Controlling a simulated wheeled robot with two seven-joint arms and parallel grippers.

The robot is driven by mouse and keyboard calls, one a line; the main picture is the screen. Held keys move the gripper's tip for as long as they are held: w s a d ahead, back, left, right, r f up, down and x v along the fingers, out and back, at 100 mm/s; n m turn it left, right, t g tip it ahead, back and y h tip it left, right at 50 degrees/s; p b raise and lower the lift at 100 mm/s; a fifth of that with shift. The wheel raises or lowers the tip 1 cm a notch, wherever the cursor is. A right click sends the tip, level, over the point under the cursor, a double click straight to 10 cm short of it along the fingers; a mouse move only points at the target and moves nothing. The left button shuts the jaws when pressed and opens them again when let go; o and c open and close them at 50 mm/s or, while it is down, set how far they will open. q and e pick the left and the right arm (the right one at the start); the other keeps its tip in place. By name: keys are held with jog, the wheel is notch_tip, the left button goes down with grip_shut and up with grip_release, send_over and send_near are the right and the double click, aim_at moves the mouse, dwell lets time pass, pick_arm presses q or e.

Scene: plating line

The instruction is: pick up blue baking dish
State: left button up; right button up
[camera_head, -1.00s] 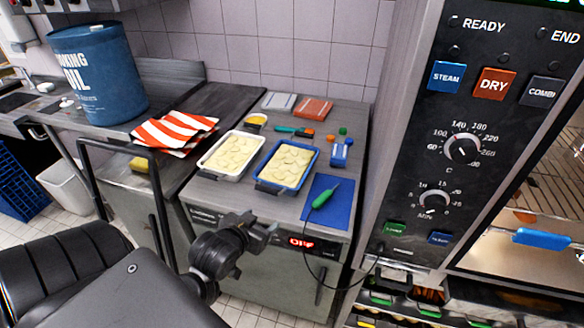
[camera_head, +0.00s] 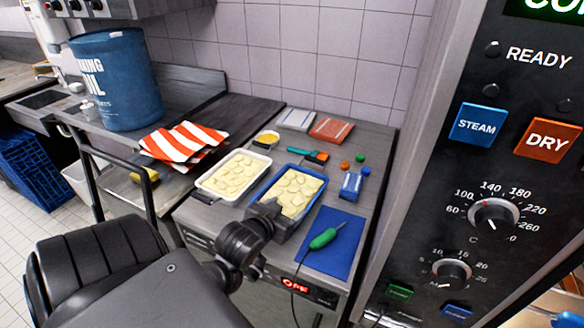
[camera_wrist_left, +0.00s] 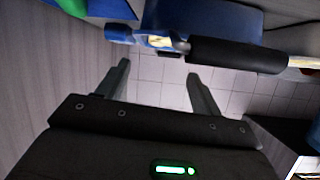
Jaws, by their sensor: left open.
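The blue baking dish (camera_head: 318,206), filled with pale sliced food, lies on the counter to the right of a white dish (camera_head: 202,190) with similar contents. My left gripper (camera_head: 266,210) is at the near end of the blue dish and hides part of that end. In the left wrist view the gripper (camera_wrist_left: 158,72) is open, with nothing between its fingers. A blue surface (camera_wrist_left: 205,18), seemingly the dish, and a dark bar (camera_wrist_left: 236,55) lie beyond the fingertips. I cannot tell whether they touch. My right gripper is out of view.
A blue mat (camera_head: 333,262) with a green-handled probe (camera_head: 324,238) lies at the right. A blue block (camera_head: 351,186), teal-handled tool (camera_head: 308,155) and yellow bowl (camera_head: 267,138) lie behind. A striped cloth (camera_head: 184,141) lies left. The oven panel (camera_head: 480,180) rises close on the right.

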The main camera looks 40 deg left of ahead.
aim_at(305, 195)
pick_arm(q)
jog(key=b+x, duration=0.2)
jog(key=x, duration=0.1)
jog(key=shift+f+b, duration=0.4)
jog(key=shift+b+x, duration=0.75)
jog(key=shift+b, duration=0.25)
jog(key=shift+w+r, duration=0.15)
jog(key=shift+r, duration=0.05)
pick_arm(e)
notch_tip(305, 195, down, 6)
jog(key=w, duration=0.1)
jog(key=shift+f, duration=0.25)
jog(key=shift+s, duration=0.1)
pick_arm(q)
jog(key=shift+w+a+f, duration=0.1)
jog(key=shift+w+a, duration=0.05)
jog(key=shift+w, duration=0.25)
jog(key=x, duration=0.4)
jog(key=shift+w+a+f, duration=0.1)
jog(key=shift+a+f, duration=0.05)
jog(key=shift+f, duration=0.1)
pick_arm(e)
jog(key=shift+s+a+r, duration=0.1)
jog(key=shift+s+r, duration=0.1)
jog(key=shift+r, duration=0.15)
